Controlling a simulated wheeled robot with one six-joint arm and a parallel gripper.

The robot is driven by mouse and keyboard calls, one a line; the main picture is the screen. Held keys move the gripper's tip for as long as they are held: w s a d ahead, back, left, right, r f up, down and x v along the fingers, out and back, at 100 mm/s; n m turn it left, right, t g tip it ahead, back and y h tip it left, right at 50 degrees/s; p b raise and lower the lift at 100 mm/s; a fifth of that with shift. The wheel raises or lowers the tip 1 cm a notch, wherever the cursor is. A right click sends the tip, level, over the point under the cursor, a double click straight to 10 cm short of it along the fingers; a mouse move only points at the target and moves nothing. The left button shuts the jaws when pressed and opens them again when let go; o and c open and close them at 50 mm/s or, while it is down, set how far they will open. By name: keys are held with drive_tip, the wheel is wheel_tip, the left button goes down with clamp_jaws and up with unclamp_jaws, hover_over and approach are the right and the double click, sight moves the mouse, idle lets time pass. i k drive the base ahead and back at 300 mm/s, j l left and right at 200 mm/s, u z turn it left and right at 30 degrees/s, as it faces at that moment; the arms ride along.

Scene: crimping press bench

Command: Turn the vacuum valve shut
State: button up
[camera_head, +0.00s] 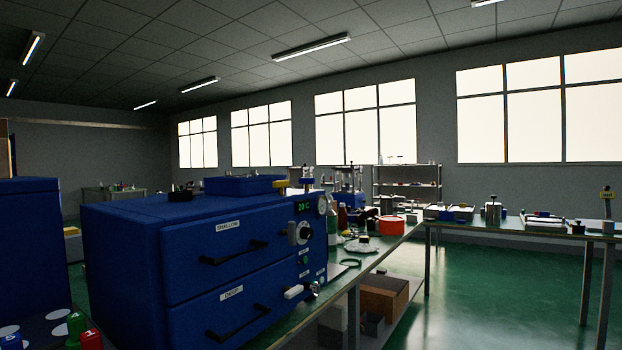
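A blue two-drawer cabinet (130,240) stands on the bench at the left centre, its drawers marked SHALLOW and DEEP. Its narrow control panel at the right has a green 20 C readout (304,207), a round gauge (322,206) and a dark dial (305,232). A white lever-like piece (293,292) and a small metal knob (314,289) stick out at the panel's foot. I cannot tell which fitting is the vacuum valve, or whether it is open or shut. My gripper is not in view.
A blue tray (240,185) lies on the cabinet. Green and red capped items (76,325) stand at the lower left. Green floor (480,300) is open at the right.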

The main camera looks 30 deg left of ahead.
sight(306, 181)
drive_tip(key=i+j+u, duration=0.45)
drive_tip(key=i, duration=0.5)
drive_tip(key=i+u, duration=0.45)
drive_tip(key=i, duration=0.55)
